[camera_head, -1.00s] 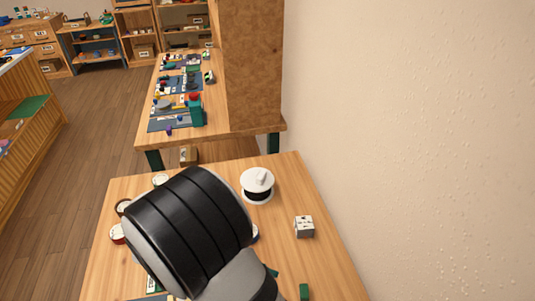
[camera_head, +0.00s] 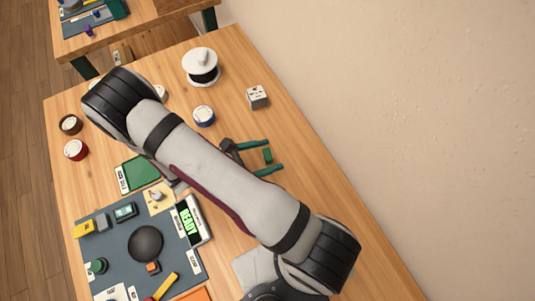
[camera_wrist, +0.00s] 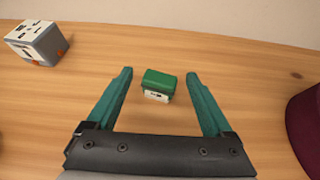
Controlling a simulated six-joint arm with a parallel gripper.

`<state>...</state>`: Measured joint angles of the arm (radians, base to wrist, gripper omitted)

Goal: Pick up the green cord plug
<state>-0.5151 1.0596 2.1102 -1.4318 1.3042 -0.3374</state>
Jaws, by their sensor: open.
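The green cord plug (camera_head: 267,156) is a small green block on the wooden table. In the wrist view the plug (camera_wrist: 159,80) shows a green top and a white, marked front face. My gripper (camera_head: 275,154) is open, with one green finger on each side of the plug. In the wrist view the gripper (camera_wrist: 158,75) has a clear gap between each finger and the plug, which sits near the fingertips. Whether the fingers are level with the plug or above it is hard to tell.
A white socket cube (camera_head: 257,97) stands near the table's wall-side edge. A white spool (camera_head: 200,66) and a blue-banded roll (camera_head: 204,116) stand behind. A grey mat (camera_head: 120,243) with several parts lies front left. Bare wood surrounds the plug.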

